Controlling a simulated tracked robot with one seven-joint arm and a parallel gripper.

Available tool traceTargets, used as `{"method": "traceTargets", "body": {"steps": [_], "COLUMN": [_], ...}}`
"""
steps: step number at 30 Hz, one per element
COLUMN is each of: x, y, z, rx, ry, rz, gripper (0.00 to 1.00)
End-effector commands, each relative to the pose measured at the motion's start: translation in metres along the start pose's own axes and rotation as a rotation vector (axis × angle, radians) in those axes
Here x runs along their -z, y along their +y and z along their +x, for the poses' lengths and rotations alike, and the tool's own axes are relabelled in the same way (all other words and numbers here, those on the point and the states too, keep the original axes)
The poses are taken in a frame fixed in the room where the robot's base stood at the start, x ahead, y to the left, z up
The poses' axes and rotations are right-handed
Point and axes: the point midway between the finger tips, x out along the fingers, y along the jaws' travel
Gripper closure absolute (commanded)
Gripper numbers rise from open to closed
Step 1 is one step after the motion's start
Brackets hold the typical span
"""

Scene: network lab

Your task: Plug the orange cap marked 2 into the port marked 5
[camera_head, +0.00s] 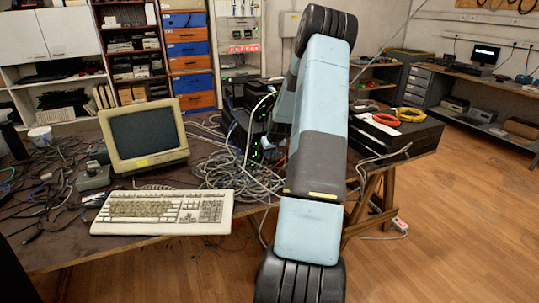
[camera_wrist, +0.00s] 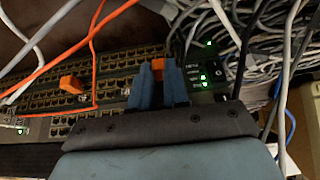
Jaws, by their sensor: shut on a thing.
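In the wrist view my gripper (camera_wrist: 158,72) has two blue fingers, shut on an orange cap (camera_wrist: 158,64) that shows between them. No number is readable on this cap. The fingers point at the rows of ports of a patch panel (camera_wrist: 110,76); I cannot tell whether the cap touches it. A second orange cap (camera_wrist: 70,82) sits at the ports further left, its mark also unreadable. I cannot make out which port is marked 5.
An orange cable (camera_wrist: 92,42) and white cables (camera_wrist: 40,62) cross the panel at the left. A unit with green lights (camera_wrist: 205,75) and a grey cable tangle (camera_wrist: 245,45) lie at the right. In the head view a monitor (camera_head: 144,133) and keyboard (camera_head: 160,212) stand on the table.

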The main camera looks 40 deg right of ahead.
Motion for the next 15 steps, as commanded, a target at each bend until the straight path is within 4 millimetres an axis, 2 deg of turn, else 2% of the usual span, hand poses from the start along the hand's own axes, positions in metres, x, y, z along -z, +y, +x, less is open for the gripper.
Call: {"method": "traceTargets", "body": {"steps": [2, 3, 12, 15], "x": [0.0010, 0.0012, 0.0012, 0.0012], "y": [-0.0001, -0.0001, -0.0001, -0.0001], "z": [0.0006, 0.0007, 0.0005, 0.0004], "rx": [0.000, 0.000, 0.000, 0.000], "ry": [0.000, 0.000, 0.000, 0.000], "rz": [0.000, 0.000, 0.000, 0.000], "gripper": [1.00, 0.84, 0.55, 0.55]}}
